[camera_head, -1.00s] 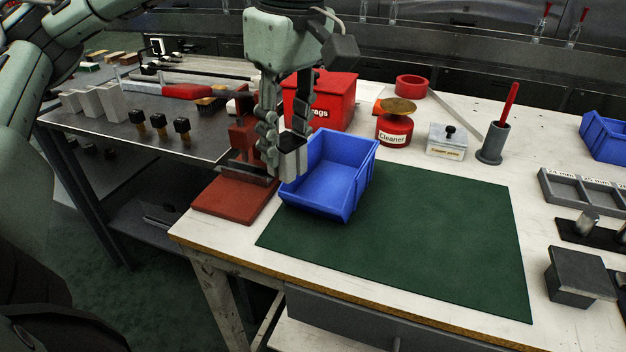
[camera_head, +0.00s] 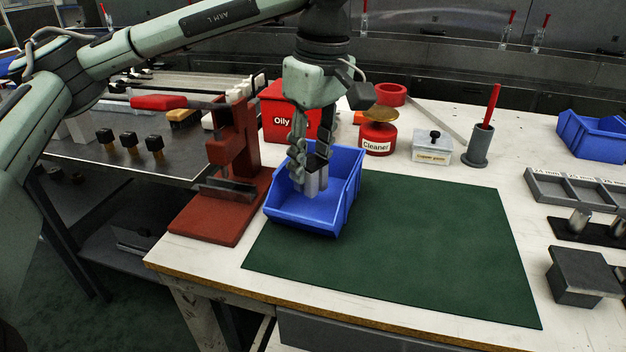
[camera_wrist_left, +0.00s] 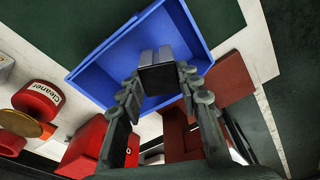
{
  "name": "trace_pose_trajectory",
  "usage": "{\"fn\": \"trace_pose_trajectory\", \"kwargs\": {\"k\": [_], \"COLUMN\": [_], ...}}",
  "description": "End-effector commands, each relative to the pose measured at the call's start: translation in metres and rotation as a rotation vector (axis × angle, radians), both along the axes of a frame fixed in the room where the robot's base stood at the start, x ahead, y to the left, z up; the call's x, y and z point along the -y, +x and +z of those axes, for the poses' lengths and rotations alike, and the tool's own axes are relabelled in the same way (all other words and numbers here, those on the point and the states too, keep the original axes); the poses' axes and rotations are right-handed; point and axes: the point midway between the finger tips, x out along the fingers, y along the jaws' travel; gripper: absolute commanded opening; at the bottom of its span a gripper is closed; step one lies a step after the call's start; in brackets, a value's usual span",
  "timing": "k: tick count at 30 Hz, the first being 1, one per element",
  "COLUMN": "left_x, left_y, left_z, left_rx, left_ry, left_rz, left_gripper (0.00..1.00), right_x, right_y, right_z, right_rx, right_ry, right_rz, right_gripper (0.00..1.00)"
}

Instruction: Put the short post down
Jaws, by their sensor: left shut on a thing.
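My left gripper (camera_head: 308,165) points down over the blue bin (camera_head: 345,212) and is shut on the short post (camera_head: 313,186). The post is grey, with its lower end pointing down into the bin. In the left wrist view the gripper (camera_wrist_left: 160,80) has a finger on each side of the post (camera_wrist_left: 158,77), whose dark square end faces the camera. The blue bin (camera_wrist_left: 100,80) lies behind the post there. I cannot tell whether the post touches the bin floor. My right gripper is out of view.
A red press-like stand (camera_head: 233,150) is close at the bin's left. A green mat (camera_head: 420,250) lies clear to the right. Behind stand a red box (camera_head: 283,122), a Cleaner tin (camera_head: 377,138) and a grey holder (camera_head: 478,148) with a red stick.

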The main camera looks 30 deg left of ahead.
Motion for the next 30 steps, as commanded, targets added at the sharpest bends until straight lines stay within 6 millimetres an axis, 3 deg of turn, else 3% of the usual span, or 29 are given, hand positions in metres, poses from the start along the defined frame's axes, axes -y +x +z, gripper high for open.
{"fn": "trace_pose_trajectory", "kwargs": {"k": [5,13,22,27,28,30], "left_x": [0.002,0.001,0.002,0.002,0.002,0.002], "left_y": [0.006,0.005,0.005,0.005,0.005,0.005], "left_z": [-0.009,-0.043,-0.045,-0.047,-0.047,-0.046], "left_rx": [0.000,-0.001,0.000,0.001,0.001,0.001], "left_ry": [0.002,0.000,0.000,0.000,0.000,0.001], "left_rz": [0.001,0.002,0.002,0.002,0.002,0.002], "left_gripper": [0.03,0.03,0.03,0.03,0.37,0.46], "right_x": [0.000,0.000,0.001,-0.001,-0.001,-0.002], "right_y": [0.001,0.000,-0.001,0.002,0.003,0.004], "right_z": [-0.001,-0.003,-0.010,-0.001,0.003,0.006], "right_rx": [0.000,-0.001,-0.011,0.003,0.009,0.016], "right_ry": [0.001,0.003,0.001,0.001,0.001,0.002], "right_rz": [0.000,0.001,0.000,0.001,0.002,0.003], "right_gripper": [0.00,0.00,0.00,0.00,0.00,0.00]}}
